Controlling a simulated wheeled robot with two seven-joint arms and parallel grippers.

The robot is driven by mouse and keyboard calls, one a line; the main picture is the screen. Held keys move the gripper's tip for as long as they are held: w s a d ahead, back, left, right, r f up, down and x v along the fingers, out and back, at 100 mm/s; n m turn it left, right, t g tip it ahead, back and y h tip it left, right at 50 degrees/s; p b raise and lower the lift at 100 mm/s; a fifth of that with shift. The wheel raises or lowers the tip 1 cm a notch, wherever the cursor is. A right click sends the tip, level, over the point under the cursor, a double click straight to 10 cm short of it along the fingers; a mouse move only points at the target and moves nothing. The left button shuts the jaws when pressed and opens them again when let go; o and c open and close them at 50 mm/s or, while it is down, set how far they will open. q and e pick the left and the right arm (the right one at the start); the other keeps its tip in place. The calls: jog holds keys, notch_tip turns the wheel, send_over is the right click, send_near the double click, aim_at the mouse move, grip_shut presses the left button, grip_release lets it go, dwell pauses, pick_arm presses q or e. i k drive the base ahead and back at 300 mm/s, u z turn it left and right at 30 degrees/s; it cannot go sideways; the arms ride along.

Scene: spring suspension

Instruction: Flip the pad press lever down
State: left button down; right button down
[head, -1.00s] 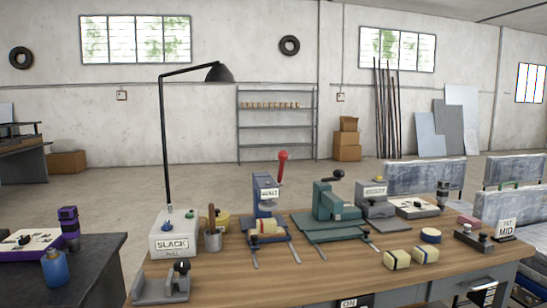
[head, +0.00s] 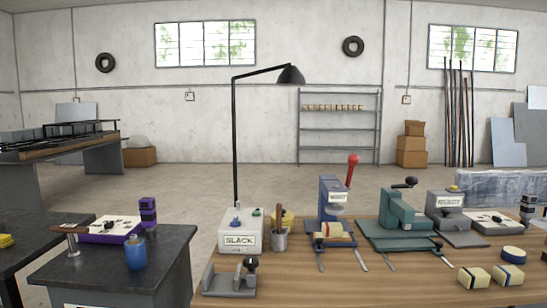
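A blue press (head: 331,207) stands on the wooden workbench, with a small label on its front. Its red-knobbed lever (head: 352,170) points up, tilted slightly right. A cream, banded block (head: 329,230) sits at the foot of the blue press. To its right is a green press (head: 398,218) with a black-knobbed handle (head: 405,183) at its top. No label naming a pad press is readable, so I cannot tell for certain which machine it is. Neither of my grippers is in view.
A box marked SLACK (head: 239,240), a tool cup (head: 279,241) and a grey fixture (head: 229,279) stand at the bench's left. Cream blocks (head: 473,278) lie front right. A tall black lamp (head: 235,140) rises behind.

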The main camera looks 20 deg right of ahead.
aim_at(353, 159)
jog(key=u, duration=0.05)
jog(key=i, duration=0.95)
jog(key=z, duration=2.25)
